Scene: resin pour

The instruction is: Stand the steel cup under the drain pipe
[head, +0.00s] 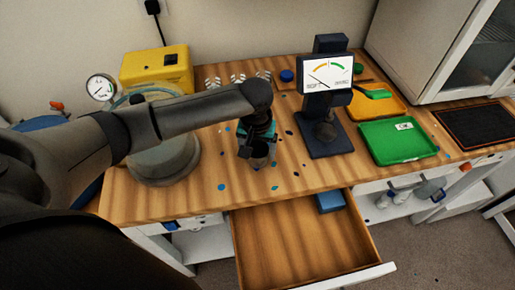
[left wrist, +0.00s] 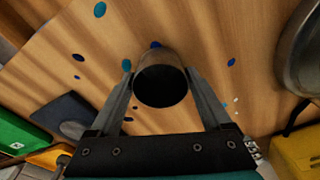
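The steel cup (left wrist: 160,78) sits between the fingertips of my left gripper (left wrist: 160,76) in the left wrist view, its dark opening facing the camera. Both fingers appear to touch its sides, so the gripper looks shut on it. In the head view the cup (head: 259,160) shows below my left gripper (head: 258,151), over the wooden bench (head: 225,180); whether it touches the bench I cannot tell. A grey metal pot (head: 165,155) stands to its left, partly hidden by my left arm. I cannot make out the drain pipe clearly. My right gripper is not in view.
A green tray (head: 398,142), an orange tray (head: 378,104) and a black mat (head: 476,125) lie further right. A yellow box (head: 157,68) is behind the pot. An open drawer (head: 305,245) sticks out in front.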

